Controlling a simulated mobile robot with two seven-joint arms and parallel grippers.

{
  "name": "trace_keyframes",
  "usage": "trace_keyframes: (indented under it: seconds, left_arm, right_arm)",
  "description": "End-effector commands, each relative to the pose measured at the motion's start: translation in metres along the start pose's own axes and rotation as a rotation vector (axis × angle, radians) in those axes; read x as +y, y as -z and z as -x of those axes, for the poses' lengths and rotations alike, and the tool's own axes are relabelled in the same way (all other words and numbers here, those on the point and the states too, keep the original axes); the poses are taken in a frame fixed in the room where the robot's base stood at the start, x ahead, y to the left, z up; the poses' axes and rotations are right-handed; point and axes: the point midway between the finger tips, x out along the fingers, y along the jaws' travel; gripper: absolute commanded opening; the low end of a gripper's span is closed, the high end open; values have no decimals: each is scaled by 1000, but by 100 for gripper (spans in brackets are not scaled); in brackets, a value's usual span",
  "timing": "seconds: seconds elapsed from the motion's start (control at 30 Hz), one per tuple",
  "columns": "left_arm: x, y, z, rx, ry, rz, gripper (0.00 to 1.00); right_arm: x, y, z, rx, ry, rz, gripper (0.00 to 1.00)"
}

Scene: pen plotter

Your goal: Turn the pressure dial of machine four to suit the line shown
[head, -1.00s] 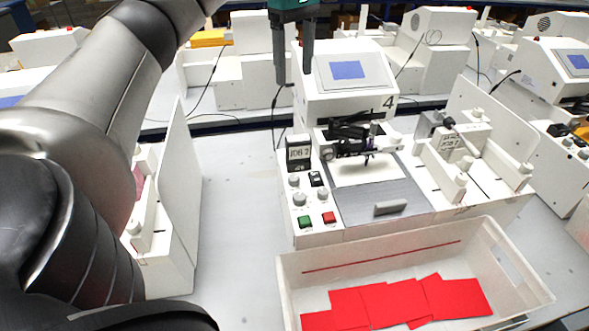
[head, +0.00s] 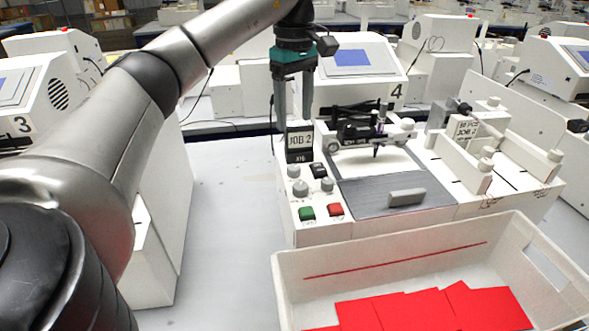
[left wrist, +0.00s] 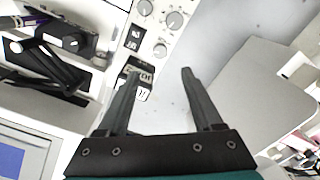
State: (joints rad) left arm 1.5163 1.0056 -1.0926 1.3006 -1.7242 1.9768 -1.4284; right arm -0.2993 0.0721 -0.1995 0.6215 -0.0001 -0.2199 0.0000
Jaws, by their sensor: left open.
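Machine four (head: 347,97), a white plotter marked 4, stands in the middle of the head view. Its control panel has three grey knobs: a small upper one (head: 293,171), a left one (head: 300,188) and a right one (head: 326,185). Their labels are too small to read, so I cannot tell which is the pressure dial. In the left wrist view, the knobs (left wrist: 175,19) lie beyond the fingertips (left wrist: 160,75). My right gripper is out of view.
A green button (head: 306,212) and a red button (head: 335,209) sit near the panel's front. The pen carriage (head: 368,130) is right of the display. A white bin (head: 290,262) with red sheets stands in front. Bare table lies left of the machine.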

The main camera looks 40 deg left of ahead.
Motion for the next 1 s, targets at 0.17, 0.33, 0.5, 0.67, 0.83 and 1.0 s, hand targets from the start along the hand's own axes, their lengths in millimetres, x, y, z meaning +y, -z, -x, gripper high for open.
trace_keyframes:
  seconds: [0.17,0.33,0.5,0.67,0.83,1.0]
  left_arm:
    - [-1,0,-44,0,5,0,67]
    - [-1,0,-80,0,5,0,67]
    - [-1,0,-106,0,3,0,67]
    - [-1,0,-119,0,2,0,67]
    - [-1,0,-122,0,1,0,67]
    - [-1,0,-122,0,1,0,67]
  right_arm:
    - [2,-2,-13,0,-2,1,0]
    - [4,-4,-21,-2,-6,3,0]
    - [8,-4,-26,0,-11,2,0]
    - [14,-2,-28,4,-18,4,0]
    - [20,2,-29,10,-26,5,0]
    - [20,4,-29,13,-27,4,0]
